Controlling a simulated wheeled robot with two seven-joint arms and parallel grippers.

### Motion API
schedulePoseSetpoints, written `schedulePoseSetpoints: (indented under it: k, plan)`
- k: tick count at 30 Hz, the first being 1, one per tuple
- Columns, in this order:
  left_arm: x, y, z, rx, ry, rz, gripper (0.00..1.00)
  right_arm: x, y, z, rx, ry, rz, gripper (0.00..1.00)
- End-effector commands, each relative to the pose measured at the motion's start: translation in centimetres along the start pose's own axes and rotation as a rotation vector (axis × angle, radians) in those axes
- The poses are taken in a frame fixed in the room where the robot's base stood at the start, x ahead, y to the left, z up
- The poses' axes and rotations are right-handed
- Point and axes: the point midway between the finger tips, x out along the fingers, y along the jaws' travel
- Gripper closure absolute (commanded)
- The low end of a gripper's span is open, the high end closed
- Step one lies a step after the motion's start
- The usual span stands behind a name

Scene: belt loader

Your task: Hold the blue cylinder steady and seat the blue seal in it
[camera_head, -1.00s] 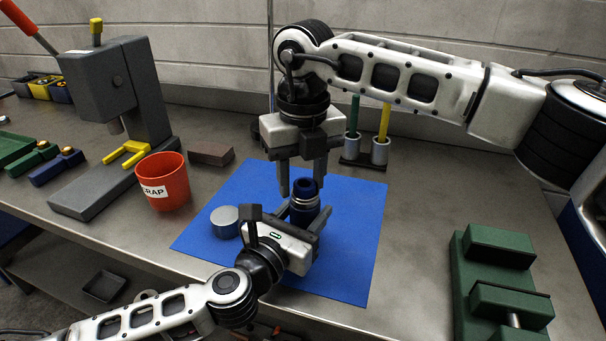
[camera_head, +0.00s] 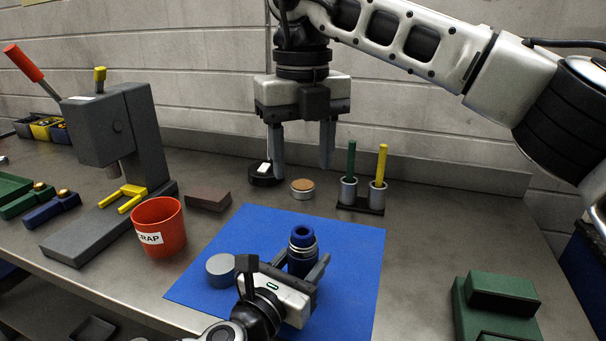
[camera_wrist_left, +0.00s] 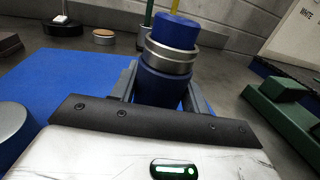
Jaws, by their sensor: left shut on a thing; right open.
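The blue cylinder (camera_head: 301,264) stands upright over the blue mat, with a silver band around its upper part; it also shows in the left wrist view (camera_wrist_left: 163,86). The blue seal (camera_head: 302,235), a ring with a dark hole, is at its top and also shows in the left wrist view (camera_wrist_left: 176,31). I cannot tell how deep the seal sits. My left gripper (camera_head: 305,267) is shut on the cylinder, one finger on each side. My right gripper (camera_head: 302,167) is open and empty, raised above and behind the cylinder.
The blue mat (camera_head: 350,270) also carries a grey round piece (camera_head: 220,268). A red scrap bin (camera_head: 160,228) and a lever press (camera_head: 112,130) stand left. Behind are a black disc (camera_head: 264,179), a cork-topped tin (camera_head: 302,188) and a pen holder (camera_head: 361,204). A green fixture (camera_head: 500,295) is at right.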

Motion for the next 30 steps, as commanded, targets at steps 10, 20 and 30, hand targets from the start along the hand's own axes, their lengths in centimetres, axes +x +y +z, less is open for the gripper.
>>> schedulePoseSetpoints:
  k: [10, 20, 30]
  plan:
    - [0.0, 0.1, -0.1, 0.001, 0.001, 0.003, 0.98, -0.2, 0.1, 0.0, -0.001, -0.001, 0.000, 0.48]
    - [0.0, 0.1, 0.0, 0.001, 0.001, 0.002, 0.29, -0.2, 0.1, 0.0, -0.001, -0.001, 0.000, 0.48]
    - [-3.2, 0.1, -0.2, -0.002, 0.006, 0.002, 0.29, -0.2, 0.1, 0.0, -0.001, -0.001, 0.000, 0.48]
